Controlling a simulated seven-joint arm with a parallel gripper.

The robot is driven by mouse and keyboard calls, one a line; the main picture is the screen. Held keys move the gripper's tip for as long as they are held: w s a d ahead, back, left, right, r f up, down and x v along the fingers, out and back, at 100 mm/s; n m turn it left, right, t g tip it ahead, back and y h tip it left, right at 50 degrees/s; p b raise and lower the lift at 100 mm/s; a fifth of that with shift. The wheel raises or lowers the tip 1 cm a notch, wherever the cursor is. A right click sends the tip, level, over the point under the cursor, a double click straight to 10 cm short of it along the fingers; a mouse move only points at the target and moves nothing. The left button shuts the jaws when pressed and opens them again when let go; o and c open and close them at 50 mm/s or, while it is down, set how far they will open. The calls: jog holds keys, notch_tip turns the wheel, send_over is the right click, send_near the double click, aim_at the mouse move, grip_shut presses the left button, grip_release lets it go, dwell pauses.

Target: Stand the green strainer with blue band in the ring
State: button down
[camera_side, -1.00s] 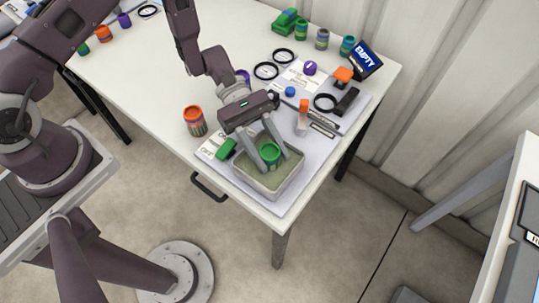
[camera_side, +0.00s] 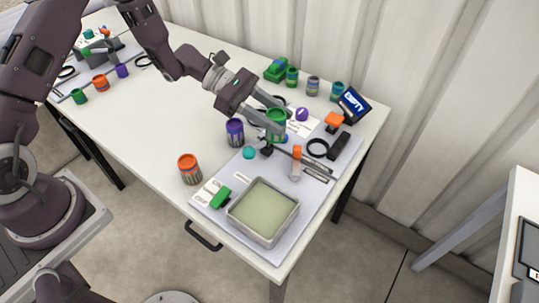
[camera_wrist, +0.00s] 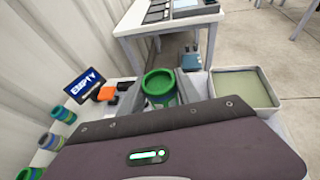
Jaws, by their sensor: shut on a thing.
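The green strainer (camera_side: 276,122) is a cup with a thick rim, held between the fingers of my gripper (camera_side: 277,118). Any further ring there is hidden by my gripper.
A tub of pale green liquid (camera_side: 286,229) stands at the near end of the board. A purple can (camera_side: 235,132) and an orange can (camera_side: 189,170) stand left. The EMPTY sign (camera_side: 354,105), an orange-topped item (camera_side: 334,121) and several cans stand at the back.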

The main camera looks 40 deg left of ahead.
jog(key=w+a+f+n+t+y, duration=0.1)
jog(key=w+a+n+t+y, duration=0.35)
jog(key=w+a, duration=0.75)
jog(key=shift+n+t+h, duration=0.65)
jog(key=shift+t+h, duration=0.2)
jog(key=shift+s+a+f, duration=0.2)
jog(key=shift+s+f, duration=0.05)
jog(key=shift+f, duration=1.1)
jog(key=shift+s+a+f, duration=0.2)
jog(key=shift+f, duration=1.1)
jog(key=shift+s+a+f, duration=0.2)
jog(key=shift+s+f, duration=0.05)
jog(key=shift+f, duration=1.1)
jog(key=c, duration=0.8)
grip_release()
jog(key=shift+o, duration=0.2)
